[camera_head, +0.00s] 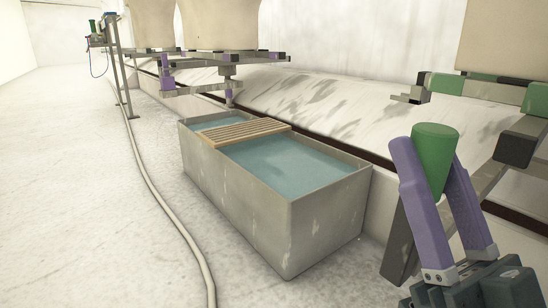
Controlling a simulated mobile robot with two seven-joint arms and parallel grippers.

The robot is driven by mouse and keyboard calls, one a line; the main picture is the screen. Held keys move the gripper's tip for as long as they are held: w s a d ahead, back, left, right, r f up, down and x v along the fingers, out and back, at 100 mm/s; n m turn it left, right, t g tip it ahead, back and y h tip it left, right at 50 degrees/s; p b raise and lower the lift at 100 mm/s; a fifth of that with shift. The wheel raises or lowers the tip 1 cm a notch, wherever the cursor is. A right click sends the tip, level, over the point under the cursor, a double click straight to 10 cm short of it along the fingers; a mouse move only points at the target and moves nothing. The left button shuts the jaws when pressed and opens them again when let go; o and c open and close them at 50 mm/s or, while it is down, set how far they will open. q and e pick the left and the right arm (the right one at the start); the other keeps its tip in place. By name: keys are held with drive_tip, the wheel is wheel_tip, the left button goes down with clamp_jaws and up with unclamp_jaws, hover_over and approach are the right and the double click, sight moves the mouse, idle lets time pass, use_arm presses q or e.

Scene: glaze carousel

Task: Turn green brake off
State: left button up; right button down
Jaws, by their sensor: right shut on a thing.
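The green brake handle (434,148) is a green, roughly cylindrical knob at the right of the head view. My right gripper (428,160) comes in from the lower right, its two purple fingers on either side of the knob. It is shut on the green handle. A dark grey bar (396,243) shows below and behind the fingers; whether it joins the handle is hidden. My left gripper is not in view.
A grey tank (290,215) of bluish liquid with a wooden slatted board (245,132) stands mid-view. Carousel frames with green, black and purple blocks (481,88) hang behind. A pale hose (150,180) crosses the floor; the left floor is clear.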

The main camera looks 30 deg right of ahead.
idle(0.3)
drive_tip(key=shift+c, duration=2.3)
unclamp_jaws()
drive_tip(key=shift+s, duration=0.1)
drive_tip(key=b+v, duration=0.1)
drive_tip(key=v, duration=0.9)
drive_tip(key=shift+d, duration=0.1)
